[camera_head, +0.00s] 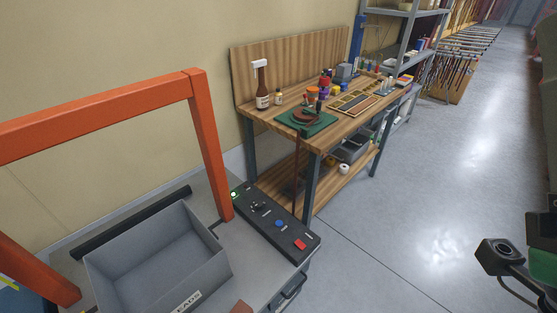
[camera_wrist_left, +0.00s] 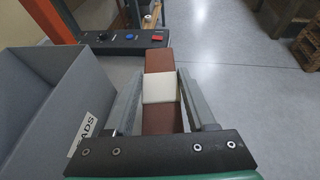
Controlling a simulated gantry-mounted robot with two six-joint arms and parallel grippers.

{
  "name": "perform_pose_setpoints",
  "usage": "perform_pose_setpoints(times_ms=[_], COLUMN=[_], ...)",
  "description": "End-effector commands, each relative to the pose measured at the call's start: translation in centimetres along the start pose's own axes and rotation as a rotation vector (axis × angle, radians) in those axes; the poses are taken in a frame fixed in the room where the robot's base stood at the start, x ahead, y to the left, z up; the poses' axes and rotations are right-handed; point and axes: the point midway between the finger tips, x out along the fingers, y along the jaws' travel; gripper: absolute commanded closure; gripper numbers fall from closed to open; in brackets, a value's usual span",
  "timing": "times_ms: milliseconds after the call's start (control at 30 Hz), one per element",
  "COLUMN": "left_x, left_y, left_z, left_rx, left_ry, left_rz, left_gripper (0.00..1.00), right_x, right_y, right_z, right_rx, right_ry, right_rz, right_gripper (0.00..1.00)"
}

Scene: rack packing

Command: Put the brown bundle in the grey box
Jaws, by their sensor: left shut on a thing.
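The brown bundle (camera_wrist_left: 162,62) is a long reddish-brown block with a white band around its middle, seen in the left wrist view. My left gripper (camera_wrist_left: 161,88) is shut on it at the band, one finger on each side. The tip of the bundle (camera_head: 241,308) shows at the bottom edge of the head view, to the right of the grey box. The grey box (camera_head: 207,277) is open and looks empty, with a lettered label on its front wall. It also shows in the left wrist view (camera_wrist_left: 40,125), left of the gripper.
A black control panel (camera_head: 277,222) with buttons lies behind and right of the box. An orange frame (camera_head: 210,150) rises at the box's far side. A wooden workbench (camera_head: 345,125) with bottles and tools stands further back. The floor to the right is open.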

Motion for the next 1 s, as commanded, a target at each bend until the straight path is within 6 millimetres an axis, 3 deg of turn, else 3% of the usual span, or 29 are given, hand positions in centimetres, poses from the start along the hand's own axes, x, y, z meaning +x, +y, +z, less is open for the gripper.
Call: perform_pose_setpoints(times_ms=[33,100,333,400,667,1000], left_x=[-1.3,-2.6,-6.2,-6.4,-9.2,-14.6], left_y=[1.5,3.2,6.7,6.7,6.6,6.0], left_z=[2.3,3.9,7.1,6.2,12.1,22.9], left_rx=[-0.009,-0.028,-0.086,-0.112,-0.110,-0.109], left_ry=[-0.005,-0.005,-0.003,0.002,-0.001,-0.001], left_rz=[0.036,0.080,0.217,0.266,0.265,0.263], left_gripper=[1.00,1.00,1.00,1.00,1.00,1.00], right_x=[1.1,1.8,2.8,2.5,7.2,16.1], right_y=[0.0,0.0,0.0,0.0,0.0,0.1], right_z=[-1.1,-1.7,-2.5,-2.3,-6.7,-14.9], right_rx=[0.000,0.000,0.000,0.000,0.000,0.000], right_ry=[0.000,0.000,0.000,0.000,0.000,0.001], right_rz=[0.000,0.000,0.000,0.000,0.000,0.000], right_gripper=[0.50,0.50,0.50,0.50,0.50,0.50])
